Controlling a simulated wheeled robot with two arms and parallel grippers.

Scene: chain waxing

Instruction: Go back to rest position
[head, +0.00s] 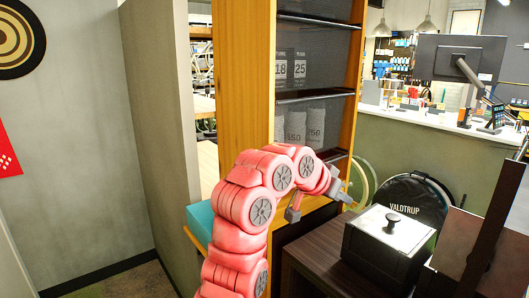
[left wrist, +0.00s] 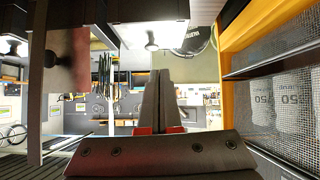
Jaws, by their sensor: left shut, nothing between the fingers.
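My left arm (head: 243,208) is pink and rises from the bottom of the head view, bending over to the right. My left gripper (head: 346,198) is at its end, in front of the wooden shelf unit and up and left of the dark box (head: 385,248). In the left wrist view its two dark fingers (left wrist: 160,78) lie together, shut and empty. The box has a pale metal lid with a black knob (head: 393,219). The knob also shows in the left wrist view (left wrist: 151,42), apart from the fingers. My right gripper is not in view.
The box stands on a dark brown table (head: 330,262). A wooden shelf unit (head: 244,75) with mesh-fronted shelves is close behind my left arm. A round black bag (head: 418,203) is behind the box. A monitor (head: 455,57) stands over the counter at right. Bare floor (head: 135,280) shows at lower left.

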